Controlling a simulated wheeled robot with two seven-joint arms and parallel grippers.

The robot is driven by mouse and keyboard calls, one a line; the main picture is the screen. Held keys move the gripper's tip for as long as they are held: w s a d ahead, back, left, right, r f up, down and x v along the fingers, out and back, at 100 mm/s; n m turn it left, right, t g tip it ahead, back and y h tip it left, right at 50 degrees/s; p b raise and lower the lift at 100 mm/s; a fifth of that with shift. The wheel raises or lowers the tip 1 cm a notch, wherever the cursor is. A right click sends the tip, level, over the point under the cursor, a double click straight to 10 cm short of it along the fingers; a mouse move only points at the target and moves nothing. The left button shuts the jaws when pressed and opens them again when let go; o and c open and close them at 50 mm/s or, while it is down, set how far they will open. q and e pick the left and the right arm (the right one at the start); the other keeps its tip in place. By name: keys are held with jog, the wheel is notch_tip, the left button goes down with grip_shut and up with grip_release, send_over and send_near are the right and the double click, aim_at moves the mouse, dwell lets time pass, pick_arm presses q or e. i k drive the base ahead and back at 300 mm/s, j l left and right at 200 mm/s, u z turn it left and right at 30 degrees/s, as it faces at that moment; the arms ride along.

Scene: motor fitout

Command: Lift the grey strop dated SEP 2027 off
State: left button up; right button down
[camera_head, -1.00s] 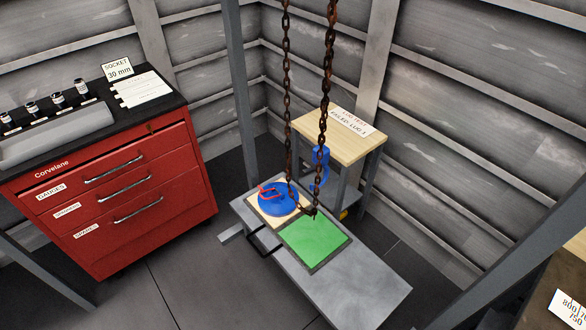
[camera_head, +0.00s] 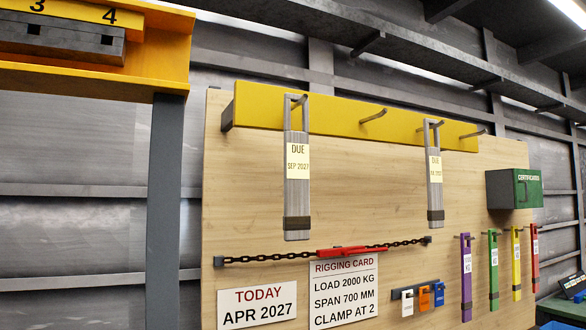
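The grey strop dated SEP 2027 (camera_head: 297,200) hangs by its top loop from a peg on the yellow rail (camera_head: 330,116), left of centre in the head view. Its pale tag reads DUE SEP 2027, and a dark band wraps its lower end. A second grey strop (camera_head: 434,195) hangs from another peg to its right; its tag is too small to read surely. The rail peg between them (camera_head: 374,115) is bare, as is the one at the far right (camera_head: 473,134). Neither of my grippers is in view.
Below hang a chain with a red part (camera_head: 350,250), a TODAY APR 2027 sign (camera_head: 257,305) and a rigging card (camera_head: 343,290). Purple (camera_head: 466,280), green, yellow and red strops hang right, under a green certificates box (camera_head: 514,188). A yellow beam on a grey post (camera_head: 165,210) stands left.

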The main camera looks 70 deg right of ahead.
aim_at(297, 219)
jog(key=z, duration=2.35)
